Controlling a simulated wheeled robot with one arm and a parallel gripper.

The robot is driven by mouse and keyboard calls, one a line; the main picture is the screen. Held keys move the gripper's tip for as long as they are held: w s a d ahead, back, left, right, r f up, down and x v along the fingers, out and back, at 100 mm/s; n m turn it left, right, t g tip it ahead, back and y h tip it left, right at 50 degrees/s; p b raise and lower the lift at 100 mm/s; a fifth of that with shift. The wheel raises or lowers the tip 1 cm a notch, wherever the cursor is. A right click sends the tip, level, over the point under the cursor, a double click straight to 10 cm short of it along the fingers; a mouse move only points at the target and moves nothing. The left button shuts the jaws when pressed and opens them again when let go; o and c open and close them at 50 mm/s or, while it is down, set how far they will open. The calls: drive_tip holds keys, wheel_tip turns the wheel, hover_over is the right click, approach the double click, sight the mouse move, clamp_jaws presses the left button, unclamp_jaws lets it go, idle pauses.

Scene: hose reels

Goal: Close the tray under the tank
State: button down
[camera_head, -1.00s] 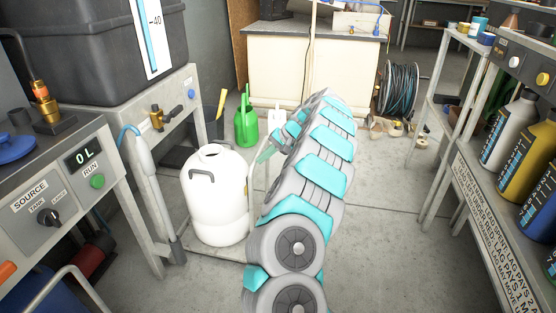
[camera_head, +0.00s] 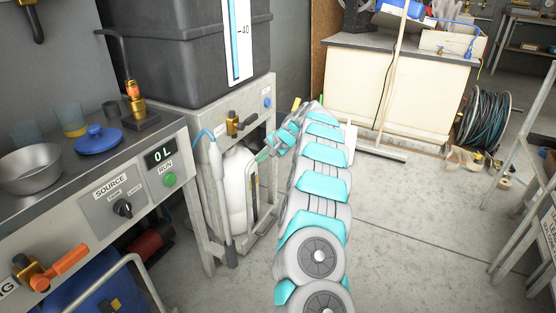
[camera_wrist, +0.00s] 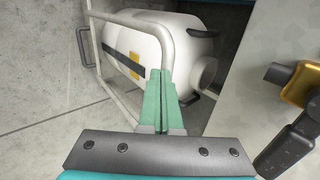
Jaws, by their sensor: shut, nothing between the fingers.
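The tank (camera_head: 165,45) is a large dark box on a grey metal stand. Below it is the tray (camera_head: 238,248), low at the floor, carrying a white jug (camera_head: 237,195). The jug is mostly inside the stand, and the tray's front still shows outside it. In the wrist view a grey tube frame (camera_wrist: 130,22) of the tray runs around the jug (camera_wrist: 148,48), with a dark handle (camera_wrist: 84,47) at the left. My gripper (camera_head: 264,154) is shut and empty at the tray's front, by the frame. Its green fingertips (camera_wrist: 159,75) overlap the tube; whether they touch is unclear.
A bench (camera_head: 75,160) with a SOURCE knob and a 0 L display stands at the left. A brass valve (camera_head: 236,122) sits on the stand above the jug. A broom (camera_head: 385,148) leans on a pale cabinet behind. Open concrete floor lies at the right.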

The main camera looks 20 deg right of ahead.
drive_tip(key=w+a, duration=0.1)
drive_tip(key=w, duration=0.1)
drive_tip(key=w+a+p, duration=0.1)
drive_tip(key=w+a, duration=0.1)
drive_tip(key=shift+w+a, duration=0.15)
drive_tip(key=shift+a, duration=0.15)
drive_tip(key=shift+r, duration=0.1)
drive_tip(key=s+d+f+b+v, duration=0.1)
drive_tip(key=v, duration=1.2)
drive_tip(key=shift+s+f+b, duration=0.25)
drive_tip(key=shift+s+b, duration=0.1)
drive_tip(key=shift+s, duration=0.05)
